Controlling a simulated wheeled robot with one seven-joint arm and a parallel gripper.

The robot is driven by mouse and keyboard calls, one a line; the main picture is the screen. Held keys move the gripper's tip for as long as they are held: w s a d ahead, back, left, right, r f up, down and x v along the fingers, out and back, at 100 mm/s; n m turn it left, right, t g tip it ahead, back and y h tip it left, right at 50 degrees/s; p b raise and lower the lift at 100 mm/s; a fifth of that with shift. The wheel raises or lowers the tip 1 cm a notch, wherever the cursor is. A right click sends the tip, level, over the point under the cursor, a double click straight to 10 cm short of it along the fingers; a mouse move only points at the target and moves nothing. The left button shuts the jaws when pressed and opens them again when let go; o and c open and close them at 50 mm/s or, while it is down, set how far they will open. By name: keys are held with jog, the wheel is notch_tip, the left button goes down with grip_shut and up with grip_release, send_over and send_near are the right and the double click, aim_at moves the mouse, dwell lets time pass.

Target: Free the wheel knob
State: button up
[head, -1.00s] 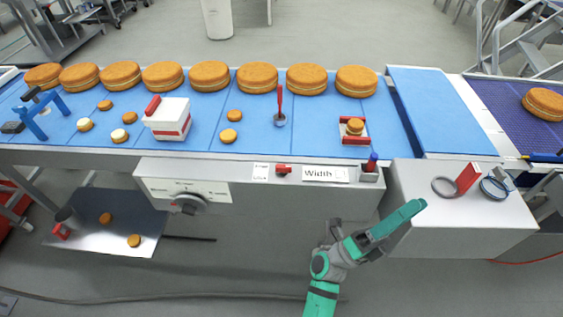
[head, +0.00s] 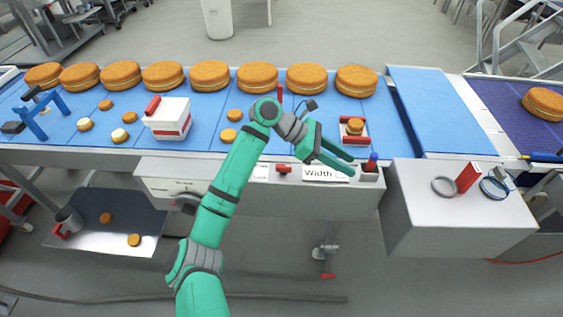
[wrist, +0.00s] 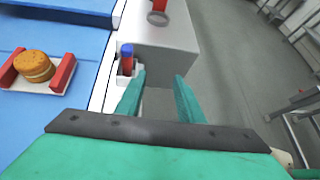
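The round wheel knob (head: 187,202) sits on the front panel under the belt; my arm hides most of it in the head view. A small red knob or lever (head: 283,169) is on the ledge, left of the white "Width" label (head: 325,174). The small label left of it is partly covered by my arm. My gripper (head: 354,165) is open and empty above the right part of the ledge, apart from both knobs. In the wrist view its fingers (wrist: 160,80) are spread, beside a red-and-blue handled item (wrist: 127,60) in a small holder.
The blue belt carries large cakes, small buns, a white-and-red box (head: 168,121) and a red-sided tray (head: 354,130) with a bun. A grey cabinet (head: 435,220) stands right, with rings (head: 494,188) and a red block (head: 468,177) on top. A metal tray (head: 110,235) lies low left.

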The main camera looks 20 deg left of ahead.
jog(key=a+y, duration=0.4)
jog(key=a, duration=0.7)
jog(key=y, duration=0.4)
send_near(284, 166)
jog(key=shift+h, duration=0.3)
jog(key=x, duration=0.8)
jog(key=shift+a+f, duration=0.2)
jog(key=shift+a, duration=0.05)
grip_shut()
